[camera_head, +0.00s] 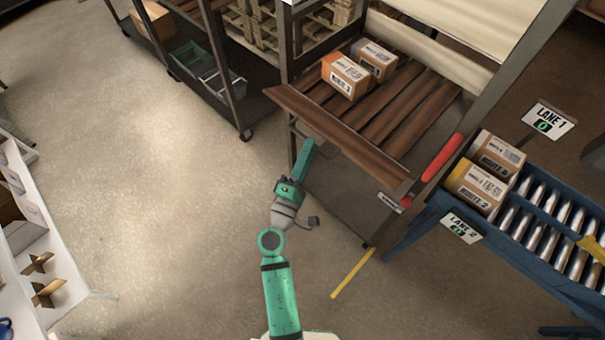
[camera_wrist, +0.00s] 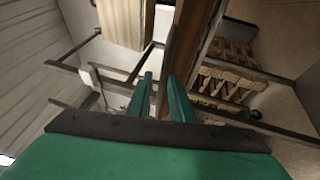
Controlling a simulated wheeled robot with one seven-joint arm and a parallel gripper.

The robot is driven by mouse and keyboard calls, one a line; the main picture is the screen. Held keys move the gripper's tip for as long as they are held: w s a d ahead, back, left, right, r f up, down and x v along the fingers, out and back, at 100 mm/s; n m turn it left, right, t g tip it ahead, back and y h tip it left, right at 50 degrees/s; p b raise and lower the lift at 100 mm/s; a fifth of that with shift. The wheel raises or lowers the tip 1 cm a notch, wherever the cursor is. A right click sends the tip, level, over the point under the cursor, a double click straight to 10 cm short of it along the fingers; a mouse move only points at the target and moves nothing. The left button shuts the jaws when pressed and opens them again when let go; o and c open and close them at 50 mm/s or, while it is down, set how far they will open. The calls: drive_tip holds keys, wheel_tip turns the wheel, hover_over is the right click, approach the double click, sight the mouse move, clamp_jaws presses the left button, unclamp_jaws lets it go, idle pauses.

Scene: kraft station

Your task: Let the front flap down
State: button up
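The front flap (camera_head: 340,132) is a brown wooden board along the front edge of a slatted rack shelf (camera_head: 415,92). It seems to be up, standing at that edge. My gripper (camera_head: 309,142) is in front of the flap's left half, its teal fingers pointing at the rack. In the wrist view, my gripper (camera_wrist: 160,78) has its two fingers apart. The flap (camera_wrist: 187,45) shows edge-on beyond them, its near end lined up with the gap. Whether the fingers touch it I cannot tell.
Two cartons (camera_head: 346,76) sit on the shelf behind the flap. A red bar (camera_head: 442,156) is at the rack's right post. A blue roller conveyor (camera_head: 520,240) with cartons stands at the right. A yellow strip (camera_head: 352,273) lies on the floor. The floor (camera_head: 150,190) at left is clear.

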drive_tip(key=s+a+f, duration=0.1)
drive_tip(key=s+f, duration=0.2)
drive_tip(key=s, duration=0.2)
drive_tip(key=shift+s+f, duration=0.15)
drive_tip(key=shift+f, duration=0.2)
idle(0.4)
idle(0.5)
drive_tip(key=v, duration=1)
drive_tip(key=shift+s+a, duration=0.15)
drive_tip(key=shift+s, duration=0.25)
